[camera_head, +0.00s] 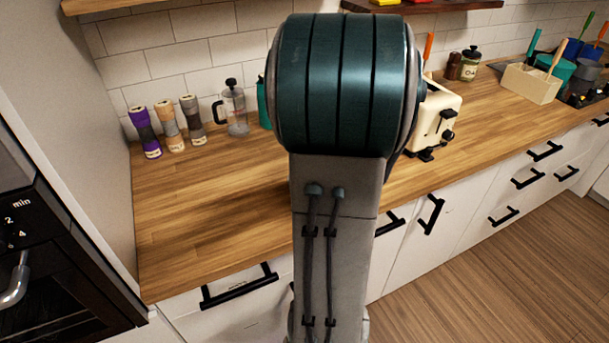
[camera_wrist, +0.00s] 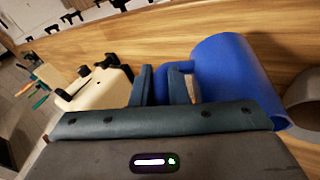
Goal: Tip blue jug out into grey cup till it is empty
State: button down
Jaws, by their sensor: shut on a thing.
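The blue jug (camera_wrist: 237,68) shows in the wrist view, right of centre. My gripper (camera_wrist: 162,84) is shut on its handle, with a finger on the left of the handle and one beside the jug's body. The lower part of the jug is hidden behind my gripper's body, and its contents are out of sight. A grey rounded thing, likely the grey cup (camera_wrist: 303,98), is cut off at the right edge, close to the jug. I cannot tell whether they touch or how far the jug is tilted. In the head view my arm hides the gripper, jug and cup.
The cream toaster (camera_head: 437,115) stands on the wooden counter (camera_head: 200,225), right of my arm. A glass press (camera_head: 234,108) and several grinders (camera_head: 170,127) stand by the wall. The counter's left front is clear. A cream box (camera_head: 530,84) stands further right.

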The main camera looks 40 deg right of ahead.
jog(key=s+d+f+t+y+p, duration=0.1)
jog(key=p, duration=0.5)
jog(key=s+d+f+t+y+p, duration=0.1)
jog(key=f+p, duration=0.1)
jog(key=p, duration=0.3)
jog(key=shift+s+d+f+m+y+p, duration=0.2)
jog(key=shift+m+y+p, duration=0.1)
jog(key=shift+p, duration=0.1)
jog(key=shift+d+f, duration=0.15)
jog(key=shift+f, duration=0.25)
jog(key=shift+s+f, duration=0.1)
jog(key=shift+s+d+f+t+y, duration=0.1)
jog(key=shift+d+f+t+y, duration=0.1)
jog(key=shift+t+y, duration=0.15)
jog(key=shift+s+d+f, duration=0.15)
jog(key=shift+f, duration=0.2)
jog(key=shift+d+f+t+y, duration=0.1)
jog(key=shift+t+y, duration=0.15)
jog(key=shift+t, duration=0.1)
jog(key=shift+s+d+f+m+y, duration=0.1)
jog(key=shift+s+f+m+y, duration=0.05)
jog(key=shift+f+m+y, duration=0.2)
jog(key=shift+f+t, duration=0.1)
jog(key=shift+t, duration=0.3)
